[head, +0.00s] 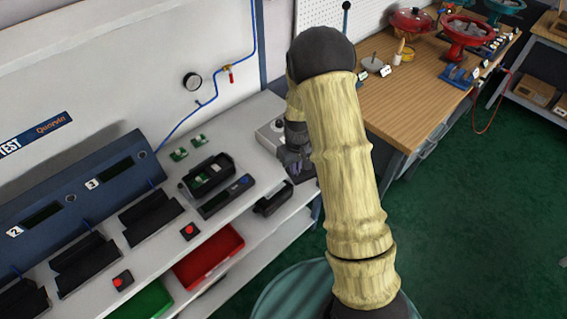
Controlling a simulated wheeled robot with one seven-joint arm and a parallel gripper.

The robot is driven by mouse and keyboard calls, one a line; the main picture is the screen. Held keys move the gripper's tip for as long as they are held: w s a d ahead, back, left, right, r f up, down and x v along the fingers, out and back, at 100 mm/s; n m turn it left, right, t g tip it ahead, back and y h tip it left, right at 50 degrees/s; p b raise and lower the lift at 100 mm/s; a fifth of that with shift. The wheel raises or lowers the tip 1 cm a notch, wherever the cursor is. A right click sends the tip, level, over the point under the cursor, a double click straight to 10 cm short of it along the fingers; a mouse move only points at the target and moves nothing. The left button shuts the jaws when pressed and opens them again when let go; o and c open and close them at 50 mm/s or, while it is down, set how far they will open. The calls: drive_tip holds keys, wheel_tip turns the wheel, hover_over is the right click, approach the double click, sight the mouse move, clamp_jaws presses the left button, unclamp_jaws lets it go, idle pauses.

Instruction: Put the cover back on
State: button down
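An open black housing (208,176) with a green circuit board inside sits on the pale bench at centre left. A flat dark panel (226,197) with a small display and a blue spot lies along its front side; I cannot tell whether it is the cover. A black open holder or shell (273,198) is at the bench's front edge, to the right. My gripper (293,163) is low over the bench's right end, right of the housing and apart from it. My own arm partly hides it, and its fingers are too small to read. A dark flat thing lies beneath or beside it.
Two small green boards (189,150) lie behind the housing. A grey box (270,136) stands behind my gripper. Black cradles (151,217) and red buttons line the bench at left. Red (210,257) and green bins are below. A wooden bench (400,110) with valves is at right.

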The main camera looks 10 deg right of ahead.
wheel_tip(320, 180, down, 10)
drive_tip(key=d+m+b, duration=0.2)
drive_tip(key=m+b, duration=0.1)
drive_tip(key=b, duration=0.3)
drive_tip(key=shift+w+m, duration=0.2)
drive_tip(key=shift+m, duration=0.2)
drive_tip(key=shift+w+f, duration=0.1)
drive_tip(key=shift+d, duration=0.1)
